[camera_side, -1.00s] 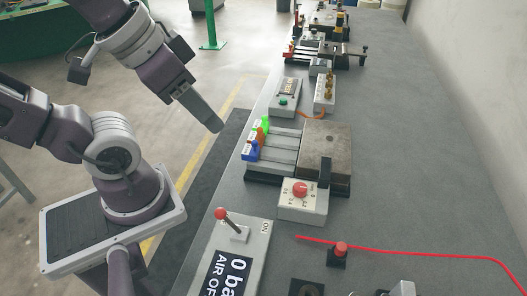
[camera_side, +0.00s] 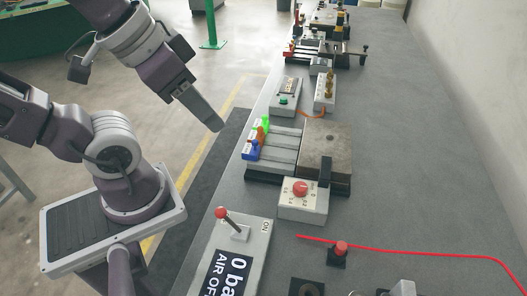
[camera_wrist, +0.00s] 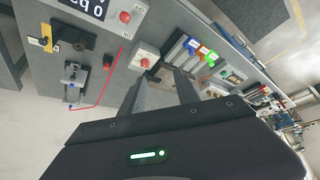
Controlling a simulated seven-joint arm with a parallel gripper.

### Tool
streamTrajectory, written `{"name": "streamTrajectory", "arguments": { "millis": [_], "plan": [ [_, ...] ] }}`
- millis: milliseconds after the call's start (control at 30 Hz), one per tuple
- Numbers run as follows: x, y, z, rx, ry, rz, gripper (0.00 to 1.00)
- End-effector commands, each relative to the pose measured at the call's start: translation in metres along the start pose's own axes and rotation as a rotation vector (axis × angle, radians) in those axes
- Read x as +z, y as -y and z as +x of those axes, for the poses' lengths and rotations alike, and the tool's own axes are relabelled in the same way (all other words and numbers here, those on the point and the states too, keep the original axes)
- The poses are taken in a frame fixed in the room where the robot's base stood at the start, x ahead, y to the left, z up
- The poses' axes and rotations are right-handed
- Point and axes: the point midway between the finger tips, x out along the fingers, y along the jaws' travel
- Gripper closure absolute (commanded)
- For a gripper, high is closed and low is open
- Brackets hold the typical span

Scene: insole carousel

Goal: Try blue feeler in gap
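The blue feeler (camera_side: 250,152) lies at the near end of a row on the slotted fixture, with an orange feeler (camera_side: 262,136) and a green feeler (camera_side: 265,123) behind it. In the wrist view the blue feeler (camera_wrist: 192,44) shows beyond my fingers. Grey rails run from the feelers to a brown metal block (camera_side: 325,143); I cannot make out the gap itself. My gripper (camera_side: 217,125) hangs in the air left of the feelers, clear of the bench. In the wrist view my gripper (camera_wrist: 163,73) has its two fingers apart with nothing between them.
A box with a red knob (camera_side: 301,189) and a dark upright post (camera_side: 325,171) stand beside the block. A red-knobbed lever (camera_side: 222,214) is nearer the camera. A red cable (camera_side: 420,252) crosses the bench. The bench's right side is mostly bare.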

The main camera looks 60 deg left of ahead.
Motion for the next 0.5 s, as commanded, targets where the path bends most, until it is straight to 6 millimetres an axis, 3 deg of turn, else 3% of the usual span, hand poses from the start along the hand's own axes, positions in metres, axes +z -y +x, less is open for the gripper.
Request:
{"name": "streamTrajectory", "arguments": {
  "millis": [333,433,500],
  "plan": [
    [-0.006,0.003,0.004,-0.009,0.023,-0.001,0.62],
    [-0.030,0.014,0.024,-0.035,0.115,0.000,0.62],
    [-0.050,0.030,0.051,-0.049,0.206,0.002,0.62]
  ]
}}
